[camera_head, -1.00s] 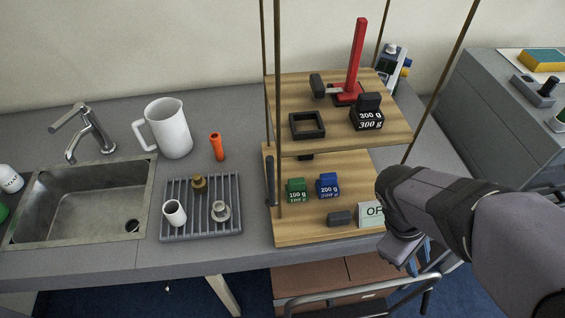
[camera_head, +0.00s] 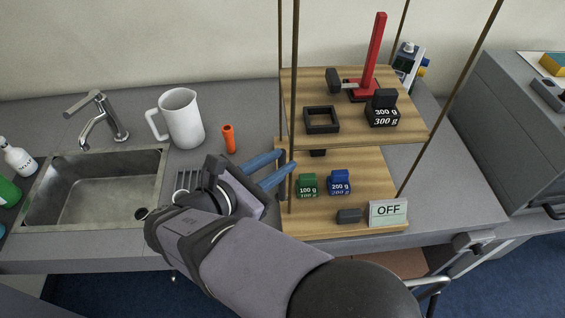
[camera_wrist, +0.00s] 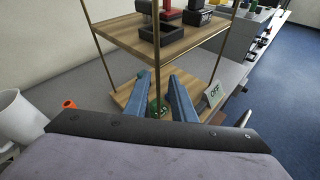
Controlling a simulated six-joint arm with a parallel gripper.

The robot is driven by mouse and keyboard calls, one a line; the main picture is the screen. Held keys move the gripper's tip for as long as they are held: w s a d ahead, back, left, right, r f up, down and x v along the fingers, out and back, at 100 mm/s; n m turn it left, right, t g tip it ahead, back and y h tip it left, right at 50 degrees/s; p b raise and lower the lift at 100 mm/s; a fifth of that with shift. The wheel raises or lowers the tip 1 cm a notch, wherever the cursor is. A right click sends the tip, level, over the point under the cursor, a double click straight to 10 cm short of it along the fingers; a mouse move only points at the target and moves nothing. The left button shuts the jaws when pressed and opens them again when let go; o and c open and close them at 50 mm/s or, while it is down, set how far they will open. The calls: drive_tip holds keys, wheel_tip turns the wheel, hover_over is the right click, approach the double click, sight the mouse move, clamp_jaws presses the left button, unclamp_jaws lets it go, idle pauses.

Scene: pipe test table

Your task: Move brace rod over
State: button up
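I cannot tell for sure which thing is the brace rod. Thin brown upright rods stand at the corners of a two-level wooden stand; the front left rod (camera_head: 294,100) is nearest my gripper. My gripper (camera_head: 289,160) is open and empty, its two blue fingers pointing right at the stand's left side, by that rod. In the wrist view, a rod (camera_wrist: 156,45) runs down between the open fingers (camera_wrist: 163,76); I cannot tell how close it is. A dark bar on the lower board's left edge, seen earlier, is now mostly hidden by the gripper.
The lower board holds a green weight (camera_head: 308,184), a blue weight (camera_head: 340,182) and an OFF sign (camera_head: 388,213). The upper board holds a black frame (camera_head: 321,120), a 300 g weight (camera_head: 383,110) and a red upright (camera_head: 375,45). A white jug (camera_head: 183,118) and orange tube (camera_head: 229,138) stand left.

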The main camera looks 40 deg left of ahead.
sight(279, 162)
drive_tip(key=a+f+t+h+b, duration=0.3)
drive_tip(key=a+f+b, duration=0.2)
drive_tip(key=f+b, duration=0.2)
drive_tip(key=shift+s+a+f+b, duration=0.2)
drive_tip(key=shift+s+f+b, duration=0.2)
drive_tip(key=shift+b, duration=0.4)
drive_tip(key=shift+r, duration=0.1)
drive_tip(key=shift+w+d, duration=0.1)
drive_tip(key=shift+w, duration=0.2)
drive_tip(key=w+p, duration=0.1)
drive_tip(key=w, duration=0.1)
drive_tip(key=w+d+p, duration=0.1)
drive_tip(key=w, duration=0.2)
drive_tip(key=shift+p, duration=0.3)
drive_tip(key=shift+w+d, duration=0.1)
drive_tip(key=shift+w, duration=0.65)
